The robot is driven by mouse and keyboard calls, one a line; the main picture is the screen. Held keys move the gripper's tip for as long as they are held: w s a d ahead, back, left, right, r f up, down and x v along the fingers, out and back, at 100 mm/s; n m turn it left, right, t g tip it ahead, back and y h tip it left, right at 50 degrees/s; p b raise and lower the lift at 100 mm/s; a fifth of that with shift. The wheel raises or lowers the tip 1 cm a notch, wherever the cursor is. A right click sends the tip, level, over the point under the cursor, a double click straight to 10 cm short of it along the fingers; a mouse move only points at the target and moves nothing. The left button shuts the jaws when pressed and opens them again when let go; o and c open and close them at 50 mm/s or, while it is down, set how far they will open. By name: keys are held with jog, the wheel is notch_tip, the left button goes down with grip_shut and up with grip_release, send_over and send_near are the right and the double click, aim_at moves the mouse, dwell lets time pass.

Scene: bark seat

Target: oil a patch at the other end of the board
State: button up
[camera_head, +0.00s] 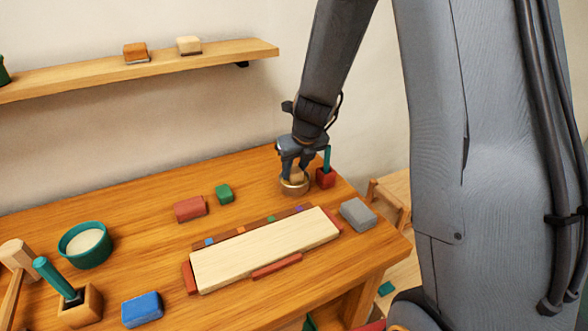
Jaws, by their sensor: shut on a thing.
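The board (265,250) is a long pale plank lying on the workbench, with red pieces against its ends and front edge. No darker patch shows on its top from here. My gripper (296,168) is beyond the board's far right end, pointing down. It is shut on a small tan block (296,175), perhaps an applicator pad. The block is at the mouth of a small round brown tin (295,188). The tin's inside is mostly hidden, and I cannot tell whether the block touches its contents.
A red holder with a teal handle (325,178) stands close right of the tin. A grey block (357,214) lies by the board's right end. Reddish (190,208) and green (224,193) blocks lie behind it. A green bowl (85,245) and blue block (142,309) are left.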

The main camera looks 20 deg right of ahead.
aim_at(294, 169)
dwell(0.4)
notch_tip(294, 169, up, 7)
jog(key=p, duration=0.9)
jog(key=shift+p, duration=0.4)
jog(key=shift+a, duration=0.1)
